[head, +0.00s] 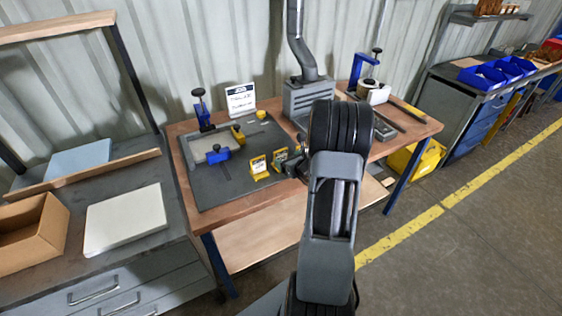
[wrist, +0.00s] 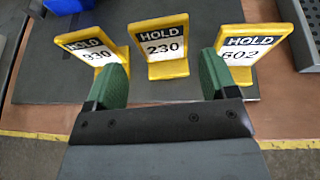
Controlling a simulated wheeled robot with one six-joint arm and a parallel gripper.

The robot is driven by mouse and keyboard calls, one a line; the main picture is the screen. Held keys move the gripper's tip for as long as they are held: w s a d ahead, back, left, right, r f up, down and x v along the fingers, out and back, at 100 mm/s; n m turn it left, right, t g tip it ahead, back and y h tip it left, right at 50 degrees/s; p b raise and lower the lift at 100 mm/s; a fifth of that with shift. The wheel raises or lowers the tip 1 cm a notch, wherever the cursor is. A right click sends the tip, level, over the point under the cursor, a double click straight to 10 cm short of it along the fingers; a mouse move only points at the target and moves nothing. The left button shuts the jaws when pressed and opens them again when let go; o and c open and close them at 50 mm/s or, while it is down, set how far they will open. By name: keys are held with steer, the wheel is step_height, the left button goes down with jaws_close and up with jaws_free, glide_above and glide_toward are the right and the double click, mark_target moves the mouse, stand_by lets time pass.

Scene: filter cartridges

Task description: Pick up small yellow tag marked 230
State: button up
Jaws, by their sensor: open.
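The small yellow tag marked HOLD 230 (wrist: 162,48) stands upright on the dark mat in the wrist view, between two similar tags. The left one (wrist: 95,45) reads 930 or 330, and the right one (wrist: 248,48) reads 602. My gripper (wrist: 163,76) is open, its green fingertips apart with nothing held between them. The 230 tag shows in the gap just beyond the fingers. The fingertips overlap the edges of the side tags in the picture; contact cannot be told. In the head view two yellow tags (head: 259,167) show beside my gripper, their numbers unreadable; my arm hides part of the bench.
The dark mat (head: 215,193) lies on a wooden workbench with blue clamps (head: 218,155), a white sign (head: 241,100) and a grey box under a duct (head: 308,100). A grey perforated tray (wrist: 303,35) stands near the right tag. The bench's front edge is close.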

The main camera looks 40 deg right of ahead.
mark_target(281, 157)
steer(key=shift+f+p+x, duration=0.2)
steer(key=shift+p+x, duration=0.75)
steer(key=shift+x, duration=2.35)
steer(key=shift+s+d, duration=0.1)
steer(key=c, duration=0.7)
